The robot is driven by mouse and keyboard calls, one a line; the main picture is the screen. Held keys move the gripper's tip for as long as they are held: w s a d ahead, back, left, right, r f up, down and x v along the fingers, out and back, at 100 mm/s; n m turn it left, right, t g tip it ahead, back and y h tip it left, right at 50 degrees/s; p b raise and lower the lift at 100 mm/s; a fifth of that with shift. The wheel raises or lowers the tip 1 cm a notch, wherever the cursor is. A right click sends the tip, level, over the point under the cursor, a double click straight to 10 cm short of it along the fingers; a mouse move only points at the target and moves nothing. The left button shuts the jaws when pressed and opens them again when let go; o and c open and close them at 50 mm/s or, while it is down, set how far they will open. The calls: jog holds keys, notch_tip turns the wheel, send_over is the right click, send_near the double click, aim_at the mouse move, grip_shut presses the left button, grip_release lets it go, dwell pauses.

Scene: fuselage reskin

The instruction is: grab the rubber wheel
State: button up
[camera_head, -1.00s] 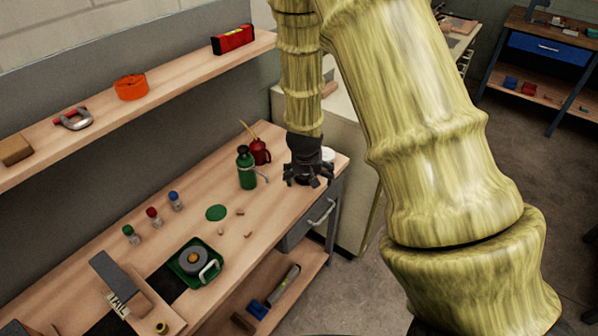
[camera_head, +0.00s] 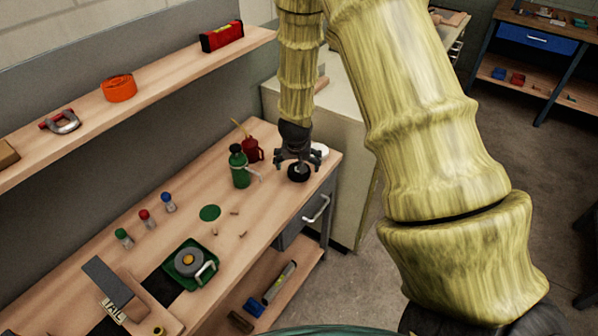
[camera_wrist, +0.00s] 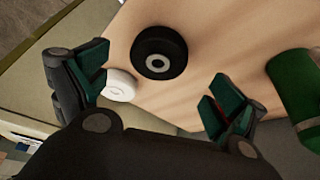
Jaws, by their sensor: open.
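The rubber wheel (camera_head: 299,172) is black and lies on the wooden workbench (camera_head: 240,225) near its far right corner. In the wrist view the wheel (camera_wrist: 159,53) shows a light hub with a dark centre. My gripper (camera_head: 298,160) is just above the wheel in the head view. In the wrist view my gripper (camera_wrist: 155,90) is open and empty, with its two fingers spread to either side. The wheel lies beyond the fingertips, roughly between them, and does not appear to be held.
A white round item (camera_wrist: 118,85) lies close beside the wheel. A green bottle (camera_head: 239,167) and a red oil can (camera_head: 252,150) stand to the left. A green tray (camera_head: 172,270) holds a grey round part. A shelf (camera_head: 160,85) runs along the wall above.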

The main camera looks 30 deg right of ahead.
jog(key=shift+p+x, duration=0.6)
jog(key=shift+x, duration=1.85)
jog(key=shift+s, duration=0.1)
jog(key=c, duration=1.3)
jog(key=shift+o, duration=0.2)
